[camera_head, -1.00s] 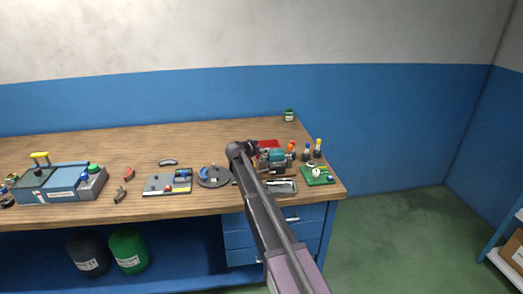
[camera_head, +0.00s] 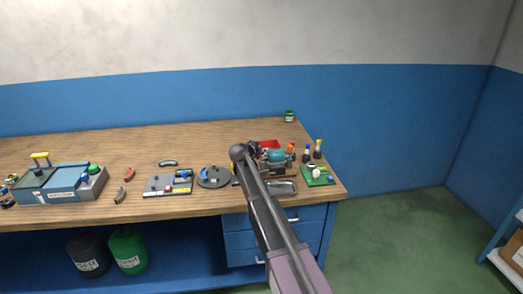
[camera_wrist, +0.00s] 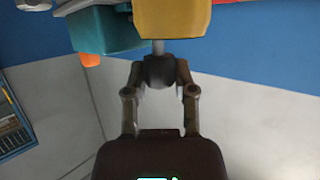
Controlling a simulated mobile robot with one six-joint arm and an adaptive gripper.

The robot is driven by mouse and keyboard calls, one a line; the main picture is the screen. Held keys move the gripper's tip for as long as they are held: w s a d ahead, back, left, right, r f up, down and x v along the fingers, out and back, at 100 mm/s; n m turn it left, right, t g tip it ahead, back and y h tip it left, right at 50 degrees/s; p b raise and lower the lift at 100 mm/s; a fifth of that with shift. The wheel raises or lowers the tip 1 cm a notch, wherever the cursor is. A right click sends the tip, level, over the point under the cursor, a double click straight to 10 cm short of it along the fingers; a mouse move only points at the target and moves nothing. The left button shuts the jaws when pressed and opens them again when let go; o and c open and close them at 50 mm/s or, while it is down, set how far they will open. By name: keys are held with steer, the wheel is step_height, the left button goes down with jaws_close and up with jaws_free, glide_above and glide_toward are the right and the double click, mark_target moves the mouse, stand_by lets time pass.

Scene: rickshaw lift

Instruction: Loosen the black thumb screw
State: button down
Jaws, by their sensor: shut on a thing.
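In the wrist view, my gripper (camera_wrist: 160,80) has its two fingers closed around a dark knob, the black thumb screw (camera_wrist: 158,71). The screw's pale shaft (camera_wrist: 158,47) runs up to a yellow block (camera_wrist: 172,18). A teal body (camera_wrist: 108,29) sits beside the yellow block, with a small orange piece (camera_wrist: 90,60) below it in the picture. In the head view, the teal device (camera_head: 274,156) stands at the right part of the workbench. My arm reaches over the bench just left of it and hides the screw; the fingers cannot be made out there.
The wooden workbench (camera_head: 110,145) holds a round dark disc (camera_head: 213,177), a flat board (camera_head: 168,185), a grey tray (camera_head: 284,187) and a green board (camera_head: 318,177) near the device. Small bottles (camera_head: 306,154) stand to its right. The back left of the bench is clear.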

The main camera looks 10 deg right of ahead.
steer(key=shift+n+t+y, duration=1.2)
steer(key=shift+n+y, duration=0.8)
steer(key=shift+d, duration=0.1)
steer(key=shift+n+t+y, duration=0.4)
steer(key=shift+n+y, duration=1.9)
steer(key=shift+y, duration=0.4)
steer(key=shift+n+g+y, duration=0.3)
steer(key=shift+n+y, duration=1.1)
steer(key=shift+y, duration=0.2)
steer(key=shift+w+n+g+y, duration=0.1)
steer(key=shift+n+g+y, duration=0.5)
steer(key=shift+n+y, duration=0.65)
steer(key=shift+n+g+y, duration=0.8)
steer(key=shift+n+y, duration=0.25)
steer(key=shift+y, duration=0.1)
steer(key=shift+n+g, duration=0.4)
steer(key=shift+y, duration=0.4)
